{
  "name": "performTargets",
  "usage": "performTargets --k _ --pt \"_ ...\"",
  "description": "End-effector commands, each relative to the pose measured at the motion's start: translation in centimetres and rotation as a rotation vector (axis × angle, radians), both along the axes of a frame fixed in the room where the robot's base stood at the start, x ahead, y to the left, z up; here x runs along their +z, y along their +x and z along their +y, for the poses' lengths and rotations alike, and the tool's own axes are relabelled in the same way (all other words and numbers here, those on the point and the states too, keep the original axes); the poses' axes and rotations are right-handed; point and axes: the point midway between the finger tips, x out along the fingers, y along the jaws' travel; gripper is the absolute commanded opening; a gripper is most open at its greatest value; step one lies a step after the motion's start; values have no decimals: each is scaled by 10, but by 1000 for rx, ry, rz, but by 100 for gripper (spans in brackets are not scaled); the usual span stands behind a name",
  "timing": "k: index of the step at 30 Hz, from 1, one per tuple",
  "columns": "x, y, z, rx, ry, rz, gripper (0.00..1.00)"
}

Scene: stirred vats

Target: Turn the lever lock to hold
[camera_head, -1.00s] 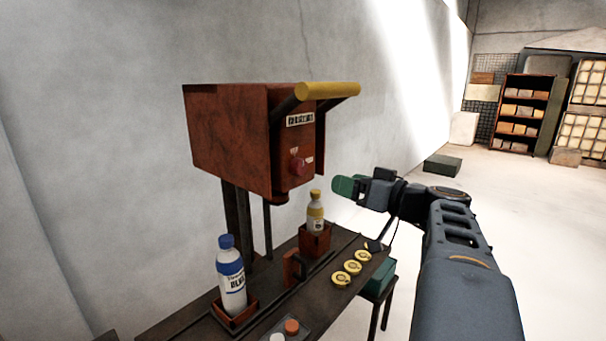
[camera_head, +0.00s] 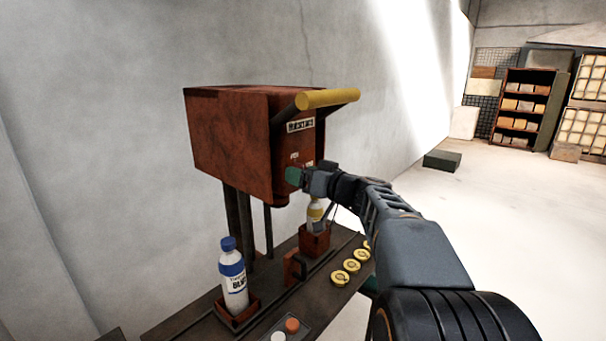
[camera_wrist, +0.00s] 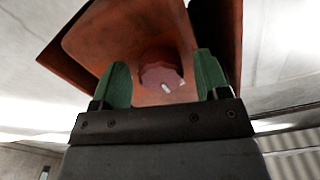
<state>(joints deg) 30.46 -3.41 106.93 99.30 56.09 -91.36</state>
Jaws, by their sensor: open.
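The lever lock shows as a round, ridged red knob (camera_wrist: 161,71) with a pale pointer mark, on the front face of the rust-red box (camera_head: 228,140). In the head view my gripper hides the knob. The yellow lever bar (camera_head: 328,98) sticks out from the top front of the box. My gripper (camera_wrist: 160,84) is open, with its green fingers on either side of the knob in the wrist view. I cannot tell if they touch it. In the head view my gripper (camera_head: 293,177) is right at the box's front face.
A blue-capped bottle (camera_head: 232,278) stands in a holder at the bench's left. A yellow-labelled bottle (camera_head: 315,214) stands below my gripper, partly hidden. Several yellow discs (camera_head: 340,277) and a button panel (camera_head: 287,331) are on the bench (camera_head: 185,322).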

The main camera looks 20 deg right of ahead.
Motion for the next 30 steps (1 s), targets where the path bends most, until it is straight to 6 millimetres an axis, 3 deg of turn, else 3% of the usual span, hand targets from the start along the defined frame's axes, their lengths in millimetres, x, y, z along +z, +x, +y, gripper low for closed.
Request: performTargets --k 7,22,30 --pt "0 0 0 0 0 0 69" --pt "0 0 0 1 0 0 21" --pt "-2 0 1 1 26 12 20"
